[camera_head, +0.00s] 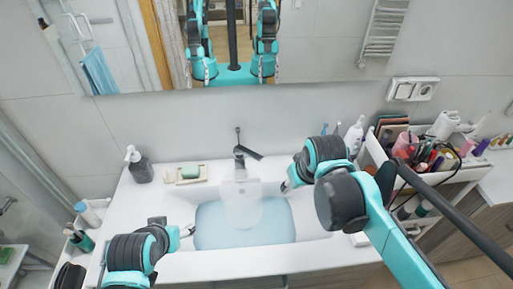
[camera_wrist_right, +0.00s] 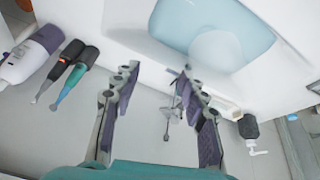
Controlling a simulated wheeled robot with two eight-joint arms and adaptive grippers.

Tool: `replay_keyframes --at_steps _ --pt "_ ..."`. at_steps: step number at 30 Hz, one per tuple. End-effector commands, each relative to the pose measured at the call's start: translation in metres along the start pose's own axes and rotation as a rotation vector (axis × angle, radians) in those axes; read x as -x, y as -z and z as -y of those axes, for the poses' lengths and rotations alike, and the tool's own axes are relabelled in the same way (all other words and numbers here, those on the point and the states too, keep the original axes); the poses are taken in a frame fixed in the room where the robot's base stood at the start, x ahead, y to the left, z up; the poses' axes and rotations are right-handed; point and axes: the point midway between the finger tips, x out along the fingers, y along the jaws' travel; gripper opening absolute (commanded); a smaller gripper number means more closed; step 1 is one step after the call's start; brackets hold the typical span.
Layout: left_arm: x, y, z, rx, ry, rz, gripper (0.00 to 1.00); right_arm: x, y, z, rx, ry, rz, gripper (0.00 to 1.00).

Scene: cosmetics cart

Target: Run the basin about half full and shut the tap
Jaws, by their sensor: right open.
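The white basin (camera_head: 285,251) holds pale blue water (camera_head: 215,228); its exact depth is hard to tell. The dark tap (camera_head: 246,152) stands at the basin's back edge with its lever (camera_head: 238,133) upright. A pale translucent column (camera_head: 241,203) hangs below the spout and looks like running water. My right gripper (camera_head: 287,186) is at the basin's right rim, right of the tap and apart from it. In the wrist view my right gripper (camera_wrist_right: 158,80) is open and empty, with the tap (camera_wrist_right: 170,115) beyond its fingers. My left gripper (camera_head: 189,231) is at the basin's left rim; its fingers are too small to judge.
A green soap bar on a dish (camera_head: 191,179) and a dark soap dispenser (camera_head: 140,168) stand left of the tap. A crowded cosmetics cart (camera_head: 445,180) stands at the right. Bottles (camera_head: 88,213) stand at the left. The space above the basin between my grippers is free.

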Motion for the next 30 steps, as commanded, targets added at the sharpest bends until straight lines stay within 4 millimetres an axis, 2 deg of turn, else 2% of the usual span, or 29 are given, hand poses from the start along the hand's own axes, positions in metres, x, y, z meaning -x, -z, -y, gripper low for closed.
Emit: replay_keyframes --at_steps 1,6,12,15,18,22,26,30 --pt "0.01 0.007 0.0 0.0 0.0 0.0 0.62 0.008 0.022 0.0 0.037 0.011 0.028 0.43" --pt "0.028 0.02 0.0 0.0 0.0 0.0 0.62 0.008 0.079 0.006 0.172 0.05 0.127 0.43" --pt "0.05 0.035 0.0 0.0 0.0 0.0 0.62 -0.007 0.138 0.017 0.329 0.106 0.242 0.43" --pt "0.059 0.042 0.0 0.0 0.0 0.0 0.62 -0.019 0.16 0.025 0.399 0.134 0.292 0.43" --pt "0.065 0.046 0.0 0.0 0.0 0.0 0.62 -0.031 0.174 0.031 0.456 0.159 0.332 0.43" --pt "0.069 0.05 0.0 0.0 0.0 0.0 0.62 -0.041 0.184 0.037 0.5 0.179 0.363 0.43" --pt "0.07 0.05 0.0 0.0 0.0 0.0 0.62 -0.049 0.185 0.04 0.516 0.186 0.374 0.43" --pt "0.066 0.047 0.0 0.0 0.0 0.0 0.62 -0.066 0.178 0.041 0.517 0.186 0.375 0.43"
